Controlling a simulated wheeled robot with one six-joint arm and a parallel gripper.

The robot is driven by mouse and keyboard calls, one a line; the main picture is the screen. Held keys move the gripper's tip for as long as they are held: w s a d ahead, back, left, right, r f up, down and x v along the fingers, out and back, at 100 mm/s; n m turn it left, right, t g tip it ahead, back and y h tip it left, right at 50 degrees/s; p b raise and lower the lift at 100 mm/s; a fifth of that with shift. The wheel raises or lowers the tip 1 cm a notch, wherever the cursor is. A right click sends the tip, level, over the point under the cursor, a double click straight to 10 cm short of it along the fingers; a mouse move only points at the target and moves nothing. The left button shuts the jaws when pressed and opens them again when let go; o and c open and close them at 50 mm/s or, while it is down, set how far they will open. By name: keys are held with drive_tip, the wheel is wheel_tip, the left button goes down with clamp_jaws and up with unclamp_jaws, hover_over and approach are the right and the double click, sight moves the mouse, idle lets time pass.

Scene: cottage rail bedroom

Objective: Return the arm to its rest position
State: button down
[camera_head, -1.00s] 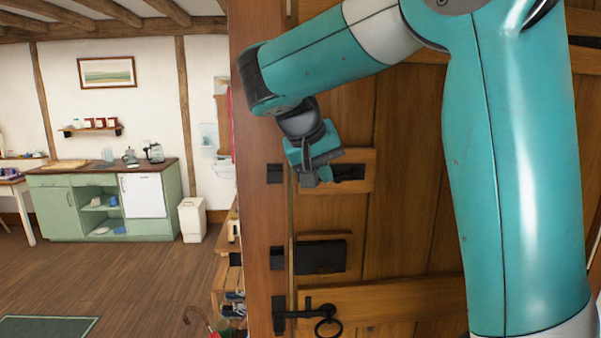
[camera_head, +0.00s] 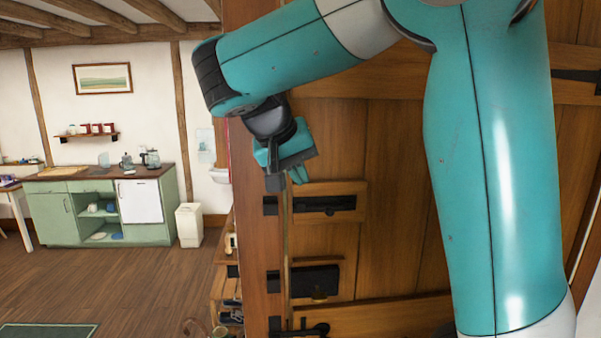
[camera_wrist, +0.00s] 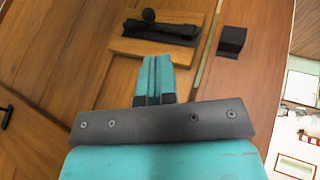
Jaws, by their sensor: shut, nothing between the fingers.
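My arm is teal and folded across the right of the head view. My gripper (camera_head: 298,176) hangs at the arm's end, in front of the wooden door (camera_head: 400,190) near its left edge. In the wrist view my gripper's teal fingers (camera_wrist: 154,72) are together with nothing between them. A black bolt (camera_head: 325,204) on a wooden block sits just below the gripper in the head view. The bolt also shows beyond the fingertips in the wrist view (camera_wrist: 162,33). I cannot tell the exact gap between fingers and door.
A black latch plate (camera_head: 317,281) and a lower handle (camera_head: 318,328) are on the door. A wooden post (camera_head: 258,240) stands left of it. Beyond are a shoe rack (camera_head: 226,287), a white bin (camera_head: 189,225) and a green kitchen counter (camera_head: 62,218).

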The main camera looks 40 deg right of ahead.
idle(0.4)
drive_tip(key=s+a+f+n+t+y+b, duration=0.1)
drive_tip(key=a+f+n+y+b, duration=0.2)
drive_tip(key=f, duration=0.4)
drive_tip(key=s+a+f+n+b, duration=0.25)
drive_tip(key=a+f+b, duration=0.2)
drive_tip(key=f, duration=0.25)
drive_tip(key=s+a+f+n+t+y+b, duration=0.1)
drive_tip(key=a+f+n+y+b, duration=0.1)
drive_tip(key=a+f+n+b, duration=0.25)
drive_tip(key=s+a+f+n+g+y+b, duration=0.2)
drive_tip(key=s+a+f+n+y+b, duration=0.2)
drive_tip(key=s+a+f, duration=0.7)
drive_tip(key=s+y+b, duration=0.2)
drive_tip(key=b, duration=0.1)
drive_tip(key=shift+s+f+g, duration=0.35)
drive_tip(key=shift+f+g, duration=0.05)
